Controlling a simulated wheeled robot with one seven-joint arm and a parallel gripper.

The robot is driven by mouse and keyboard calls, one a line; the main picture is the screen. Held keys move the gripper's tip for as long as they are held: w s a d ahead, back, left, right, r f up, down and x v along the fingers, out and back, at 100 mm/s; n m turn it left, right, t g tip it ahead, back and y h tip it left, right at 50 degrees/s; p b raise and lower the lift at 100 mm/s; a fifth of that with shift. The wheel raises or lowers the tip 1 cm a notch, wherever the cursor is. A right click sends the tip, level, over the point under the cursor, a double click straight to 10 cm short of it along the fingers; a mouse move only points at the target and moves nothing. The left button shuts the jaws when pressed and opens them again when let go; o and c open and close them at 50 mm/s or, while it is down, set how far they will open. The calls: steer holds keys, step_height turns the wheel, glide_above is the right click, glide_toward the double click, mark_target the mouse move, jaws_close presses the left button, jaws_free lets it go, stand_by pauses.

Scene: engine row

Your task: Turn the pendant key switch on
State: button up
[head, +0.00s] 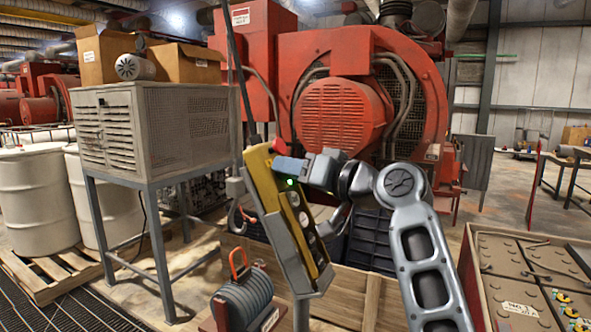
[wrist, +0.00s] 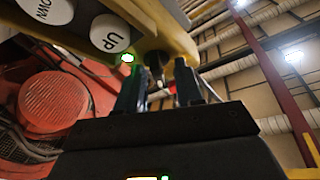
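The yellow pendant (head: 293,215) with a grey side hangs tilted in front of the red engine in the head view. Pale round buttons run down its face. In the wrist view its yellow end (wrist: 168,42) and its UP button (wrist: 109,33) fill the top left. A small dark key (wrist: 157,72) sticks out of that end, beside a lit green lamp (wrist: 127,58). My gripper (wrist: 160,88) is open, with one dark finger on each side of the key and a gap showing. In the head view my gripper (head: 283,163) is at the pendant's upper part and hides the key.
A red engine (head: 340,112) stands behind the pendant. A grey slatted cabinet (head: 120,130) on legs, with cardboard boxes on top, is at left. A tan-topped red case (head: 520,275) is at right.

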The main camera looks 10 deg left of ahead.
steer(key=shift+d, duration=0.15)
steer(key=shift+d, duration=0.2)
steer(key=b+v, duration=0.2)
steer(key=v, duration=0.5)
steer(key=shift+s, duration=0.2)
steer(key=shift+d, duration=0.1)
